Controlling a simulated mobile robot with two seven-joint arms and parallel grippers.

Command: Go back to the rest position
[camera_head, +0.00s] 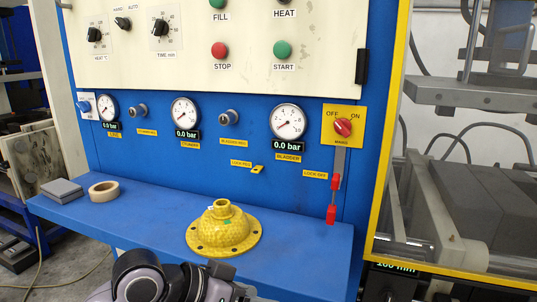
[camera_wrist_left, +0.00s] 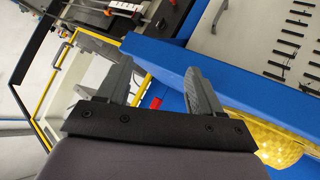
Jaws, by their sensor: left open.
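My left gripper (camera_wrist_left: 160,85) is open in the left wrist view, with its two grey fingers apart and nothing visible between them. In the head view, part of my left arm (camera_head: 140,280) shows at the bottom edge, just in front of the blue shelf. The gripper's fingertips cannot be made out there. My right gripper is in neither view.
A yellow domed part (camera_head: 224,230) sits on the blue shelf (camera_head: 130,217) close beyond my arm. A tape roll (camera_head: 104,191) and grey block (camera_head: 62,191) lie at left. A red-knob switch (camera_head: 343,127) and hanging red tags (camera_head: 331,214) are on the right.

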